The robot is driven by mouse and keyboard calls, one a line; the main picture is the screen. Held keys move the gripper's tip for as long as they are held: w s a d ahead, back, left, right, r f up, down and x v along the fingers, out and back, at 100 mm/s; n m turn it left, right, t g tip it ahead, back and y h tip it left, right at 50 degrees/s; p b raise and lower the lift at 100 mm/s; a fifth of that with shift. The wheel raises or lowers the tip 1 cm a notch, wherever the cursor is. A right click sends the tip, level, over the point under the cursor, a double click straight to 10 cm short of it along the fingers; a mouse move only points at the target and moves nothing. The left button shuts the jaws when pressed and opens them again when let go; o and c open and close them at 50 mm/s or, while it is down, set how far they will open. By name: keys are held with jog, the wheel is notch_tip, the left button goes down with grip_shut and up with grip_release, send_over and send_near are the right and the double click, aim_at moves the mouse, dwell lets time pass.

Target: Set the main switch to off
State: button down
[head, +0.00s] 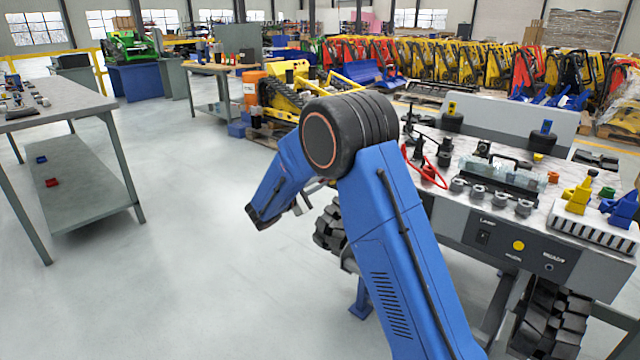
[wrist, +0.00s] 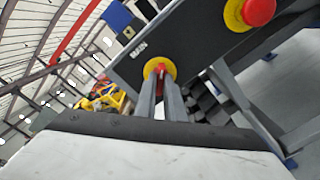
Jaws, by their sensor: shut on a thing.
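In the wrist view, the main switch (wrist: 159,67) has a round yellow plate and a red handle, on a dark panel beside a tilted label that seems to read MAIN. My gripper (wrist: 160,90) has its two grey fingers shut on the red handle, one on each side. The fingers hide part of the handle, so I cannot tell its exact angle. In the head view, my blue arm bends over and down; the main switch and my fingertips cannot be made out there.
A red mushroom button on a yellow plate (wrist: 248,12) sits on the same panel. In the head view, the workbench (head: 465,205) carries several parts, a black LAMP rocker switch (head: 484,237) and a yellow button (head: 518,245). The floor (head: 190,270) at left is clear.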

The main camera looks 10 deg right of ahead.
jog(key=n, duration=0.4)
jog(key=shift+n, duration=0.3)
jog(key=shift+f+n, duration=0.1)
jog(key=shift+n, duration=2.4)
jog(key=c, duration=1.8)
grip_release()
jog(key=shift+c, duration=0.2)
jog(key=shift+a, duration=0.1)
jog(key=v, duration=1.7)
jog(key=shift+s, duration=0.15)
jog(key=shift+a, duration=0.1)
